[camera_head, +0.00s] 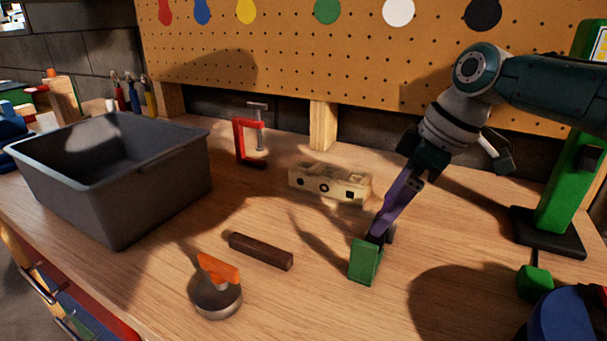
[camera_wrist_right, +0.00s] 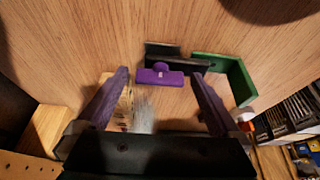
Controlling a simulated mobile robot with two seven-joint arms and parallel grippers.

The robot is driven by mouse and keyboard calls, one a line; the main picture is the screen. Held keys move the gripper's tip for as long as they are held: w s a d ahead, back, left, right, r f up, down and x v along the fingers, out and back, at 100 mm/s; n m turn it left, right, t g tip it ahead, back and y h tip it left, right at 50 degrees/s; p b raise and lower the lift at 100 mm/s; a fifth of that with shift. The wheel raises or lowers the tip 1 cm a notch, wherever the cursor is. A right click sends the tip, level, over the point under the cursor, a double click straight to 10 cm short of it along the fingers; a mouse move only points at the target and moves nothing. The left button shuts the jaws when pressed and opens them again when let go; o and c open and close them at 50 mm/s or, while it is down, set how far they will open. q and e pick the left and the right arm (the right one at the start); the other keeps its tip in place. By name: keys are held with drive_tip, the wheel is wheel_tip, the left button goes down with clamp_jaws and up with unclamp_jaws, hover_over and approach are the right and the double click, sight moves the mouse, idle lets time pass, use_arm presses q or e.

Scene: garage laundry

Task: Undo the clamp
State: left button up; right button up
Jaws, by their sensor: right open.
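A green bracket-shaped piece (camera_head: 365,262) stands on the bench at the tip of my right gripper (camera_head: 380,232). In the right wrist view, the green piece (camera_wrist_right: 238,80) wraps around a dark plate (camera_wrist_right: 178,62), with a purple handle-like part (camera_wrist_right: 158,77) in front; this looks like a clamp. My right gripper (camera_wrist_right: 160,76) is open, its purple fingers on either side of the purple part; I cannot tell if they touch it. A red C-shaped clamp (camera_head: 238,140) with a grey screw stands farther back. My left gripper is not in view.
A grey bin (camera_head: 170,185) stands at left. A beige block with holes (camera_head: 330,184), a dark brown bar (camera_head: 260,250) and a round metal piece with an orange handle (camera_head: 216,290) lie on the bench (camera_head: 310,310). A green post (camera_head: 565,190) stands at right. A pegboard (camera_head: 300,60) is behind.

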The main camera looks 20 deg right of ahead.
drive_tip(key=p+v, duration=0.1)
drive_tip(key=v, duration=0.8)
drive_tip(key=shift+s+r+p, duration=0.15)
drive_tip(key=shift+r+p, duration=0.2)
drive_tip(key=shift+r, duration=0.05)
drive_tip(key=shift+d, duration=0.1)
